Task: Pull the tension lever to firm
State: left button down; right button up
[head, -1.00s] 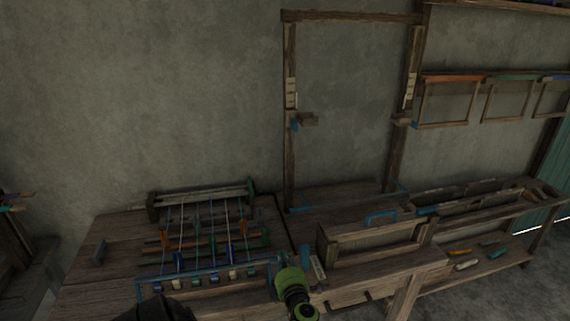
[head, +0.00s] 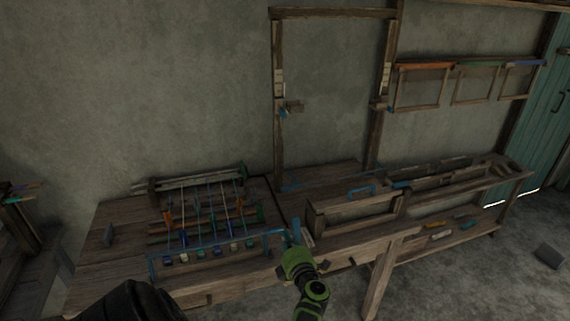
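The tension lever (head: 295,231) seems to be the small upright blue handle at the loom's front edge, right of the warp threads. A pale marked plate (head: 307,239) stands beside it.
A blue bar (head: 215,245) runs along the loom front left of the lever. A wooden box frame (head: 350,216) stands close on the right. A tall wooden frame (head: 278,110) rises behind. Open floor (head: 470,280) lies at the lower right.

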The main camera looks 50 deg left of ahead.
aim_at(294, 221)
jog(key=u, duration=1.45)
